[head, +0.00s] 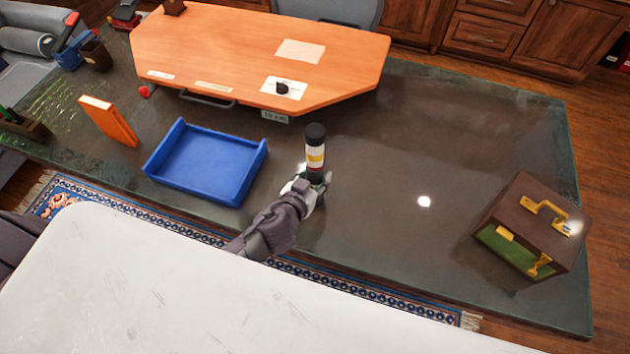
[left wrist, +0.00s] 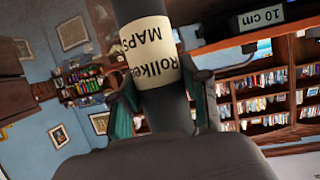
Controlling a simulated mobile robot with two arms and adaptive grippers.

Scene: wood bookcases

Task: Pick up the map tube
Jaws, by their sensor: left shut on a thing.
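The map tube (head: 315,150) is a dark cylinder with a black cap and a pale label with a yellow and red mark. It looks upright, just right of the blue tray. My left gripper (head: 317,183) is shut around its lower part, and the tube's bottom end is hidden. My right gripper is not in view.
The dark glossy table (head: 420,150) has clear room to the right. A blue tray (head: 207,162) is left of the tube. An orange desk-shaped piece (head: 230,50) lies behind. An orange book (head: 108,120) is at left, a brown-green case (head: 530,225) at right.

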